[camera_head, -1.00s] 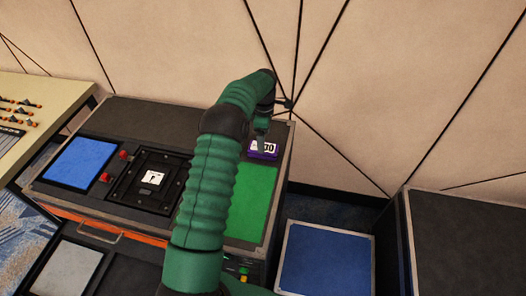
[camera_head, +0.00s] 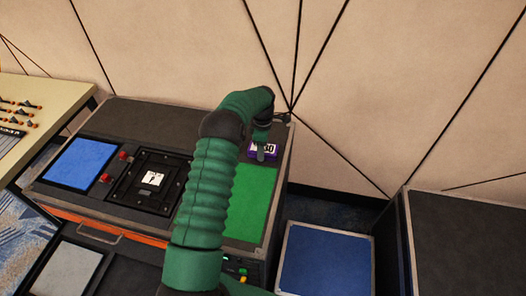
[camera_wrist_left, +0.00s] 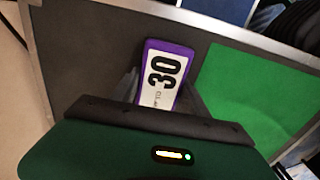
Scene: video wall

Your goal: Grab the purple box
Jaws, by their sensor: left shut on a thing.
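The purple box (camera_head: 264,149) with a white label sits at the back right of the dark console top, just behind the green panel. In the left wrist view the purple box (camera_wrist_left: 163,76) shows "30" on its label and stands between my gripper's fingers. My left gripper (camera_head: 262,147) reaches down over it from the green arm and is shut on it. In the left wrist view the lower part of the box is hidden behind my left gripper (camera_wrist_left: 160,95). My right gripper is in neither view.
The green panel (camera_head: 249,203) lies in front of the box. A blue panel (camera_head: 82,162) and a black square frame (camera_head: 148,182) are further left on the console. A blue-topped case (camera_head: 325,262) and a dark case (camera_head: 470,240) stand at the right. The wall is close behind.

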